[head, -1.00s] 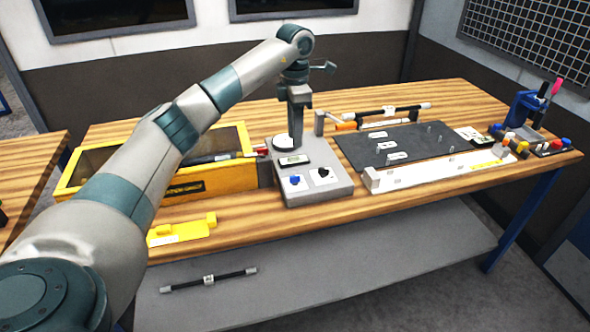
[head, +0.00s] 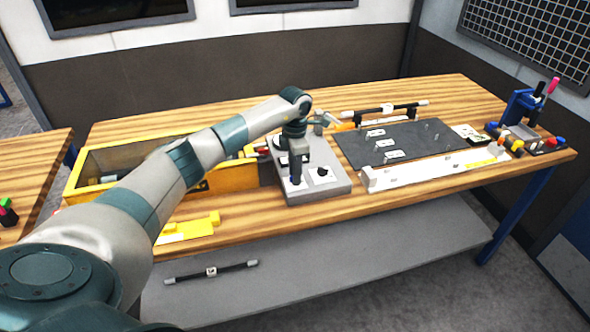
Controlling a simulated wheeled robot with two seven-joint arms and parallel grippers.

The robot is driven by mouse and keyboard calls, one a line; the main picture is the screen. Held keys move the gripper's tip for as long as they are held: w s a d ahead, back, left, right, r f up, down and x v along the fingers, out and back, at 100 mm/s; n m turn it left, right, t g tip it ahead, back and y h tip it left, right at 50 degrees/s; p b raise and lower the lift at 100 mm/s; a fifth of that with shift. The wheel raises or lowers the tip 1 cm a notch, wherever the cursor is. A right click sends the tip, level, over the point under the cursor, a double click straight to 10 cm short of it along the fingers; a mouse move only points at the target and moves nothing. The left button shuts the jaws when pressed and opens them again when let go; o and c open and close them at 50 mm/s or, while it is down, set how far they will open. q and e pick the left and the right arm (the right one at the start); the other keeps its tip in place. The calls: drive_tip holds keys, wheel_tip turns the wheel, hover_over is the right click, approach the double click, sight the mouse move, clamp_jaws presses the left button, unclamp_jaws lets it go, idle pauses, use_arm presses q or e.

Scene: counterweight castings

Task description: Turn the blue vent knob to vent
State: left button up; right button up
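The blue vent knob (head: 294,181) is on the sloped top of a grey control box (head: 312,193), at its front left. Only a little blue shows, because my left gripper (head: 296,177) points down right over it and hides most of it. The fingers are at the knob, but I cannot tell whether they touch it or are closed around it. The knob's pointer and markings are hidden. A black knob (head: 321,172) on a white plate sits to its right. My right gripper is not in view.
A yellow bin (head: 78,178) stands left of the box, partly behind my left arm. A yellow block piece (head: 190,228) lies in front of it. A dark mat (head: 430,138) and a white rail (head: 430,170) lie to the right. Bare wood lies in front of the box.

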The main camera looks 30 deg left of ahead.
use_arm(q)
drive_tip(key=shift+c, duration=0.3)
clamp_jaws()
